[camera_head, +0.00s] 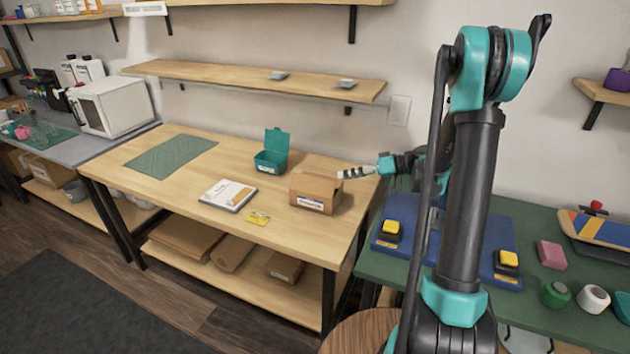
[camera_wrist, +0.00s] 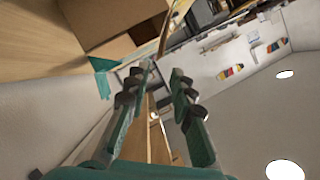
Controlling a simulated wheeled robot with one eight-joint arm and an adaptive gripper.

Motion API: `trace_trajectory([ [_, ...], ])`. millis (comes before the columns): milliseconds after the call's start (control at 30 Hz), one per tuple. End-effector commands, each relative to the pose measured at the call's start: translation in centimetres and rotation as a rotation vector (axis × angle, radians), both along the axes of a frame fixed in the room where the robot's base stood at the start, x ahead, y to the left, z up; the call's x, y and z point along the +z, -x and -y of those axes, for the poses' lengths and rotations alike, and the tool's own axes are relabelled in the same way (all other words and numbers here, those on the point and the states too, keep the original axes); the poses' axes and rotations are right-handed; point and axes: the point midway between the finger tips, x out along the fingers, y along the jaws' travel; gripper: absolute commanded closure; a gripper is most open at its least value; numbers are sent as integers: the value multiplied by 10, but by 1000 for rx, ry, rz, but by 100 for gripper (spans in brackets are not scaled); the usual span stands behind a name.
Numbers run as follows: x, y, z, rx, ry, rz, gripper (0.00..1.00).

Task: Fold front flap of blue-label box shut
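The brown cardboard box (camera_head: 311,203) stands near the right end of the wooden workbench, with a blue and white label on its front side. Its top is too small in the head view to tell how each flap lies. My gripper (camera_head: 345,174) is just right of the box's upper edge in the head view; I cannot tell whether it touches. In the wrist view, the cardboard (camera_wrist: 108,18) is at the upper left, beyond the fingers. The fingers of my gripper (camera_wrist: 163,72) stand apart there with nothing between them.
On the workbench (camera_head: 170,192), an open teal bin (camera_head: 271,162) stands behind the box to the left. A wooden shelf (camera_head: 220,76) hangs above. The green table (camera_head: 395,265) adjoins at right.

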Motion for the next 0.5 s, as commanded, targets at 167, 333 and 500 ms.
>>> trace_trajectory([
  [167, -3, -2, -9, 7, -9, 7, 77],
  [333, -11, -3, -35, 9, -9, 6, 77],
  [500, -21, -6, -67, 9, -8, 6, 77],
])
